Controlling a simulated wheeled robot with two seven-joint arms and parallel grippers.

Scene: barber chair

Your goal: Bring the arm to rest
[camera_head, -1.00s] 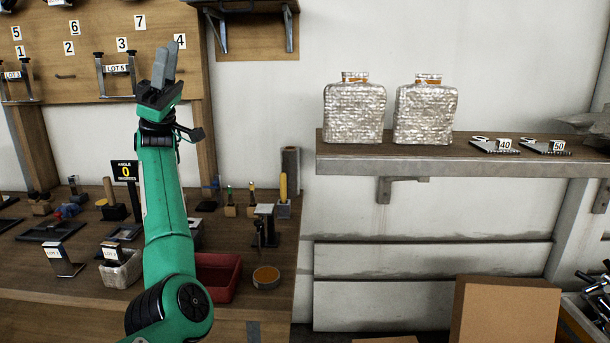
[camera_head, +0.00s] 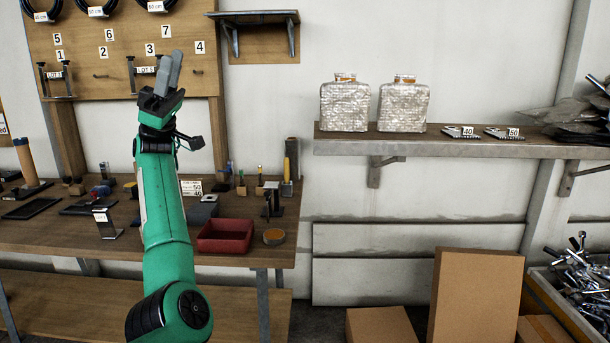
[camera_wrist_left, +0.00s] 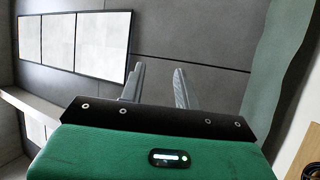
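My left arm (camera_head: 163,225) is green and reaches nearly straight up in the head view, in front of the workbench. My left gripper (camera_head: 170,74) is at its top, fingers pointing up, in front of the numbered pegboard. In the left wrist view the two grey fingers (camera_wrist_left: 157,84) stand apart with nothing between them. Behind them are a dark panelled surface and bright rectangular panels (camera_wrist_left: 75,42). My right gripper is not in view.
The workbench (camera_head: 50,235) holds a red tray (camera_head: 225,236) and small tools. A wall shelf (camera_head: 345,145) carries two silvery wrapped packages (camera_head: 344,106). Cardboard boxes (camera_head: 476,296) and a crate of metal parts (camera_head: 583,266) stand lower right. The pegboard (camera_head: 125,68) is behind the arm.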

